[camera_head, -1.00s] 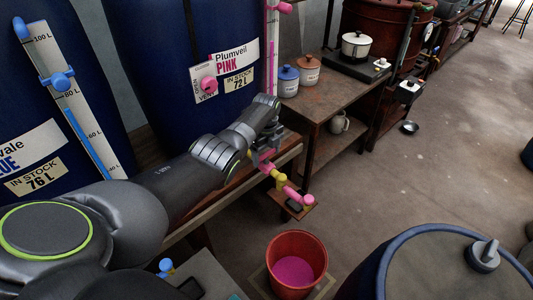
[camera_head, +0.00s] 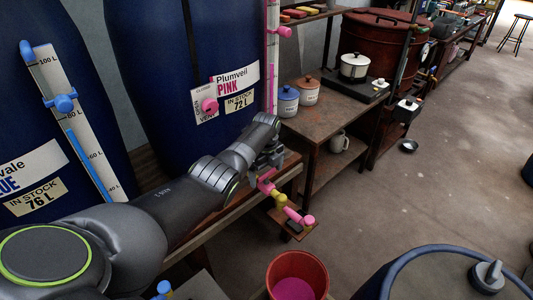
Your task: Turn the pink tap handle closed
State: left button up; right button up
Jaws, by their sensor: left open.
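The pink tap handle (camera_head: 266,181) sits at the near end of a tap under the pink vat (camera_head: 160,100). The tap's spout (camera_head: 294,214) has yellow and pink parts and points toward the front right. My left gripper (camera_head: 271,165) is open at the handle, with its fingers beside or around it; I cannot tell if they touch. My left arm hides the rest of the tap. A red bucket (camera_head: 297,262) with pink liquid (camera_head: 294,289) stands on the floor below, cut by the bottom edge. My right gripper is not in view.
A blue vat (camera_head: 30,110) stands at the left. A wooden table (camera_head: 325,118) with a blue-lidded jar (camera_head: 287,101), a brown-lidded jar (camera_head: 306,91) and a white pot (camera_head: 354,67) is behind. A grey-topped drum (camera_head: 440,280) fills the lower right. Open floor lies at right.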

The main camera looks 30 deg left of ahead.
aim_at(266, 173)
pick_arm(q)
notch_tip(266, 173, up, 17)
dwell(0.4)
dwell(0.4)
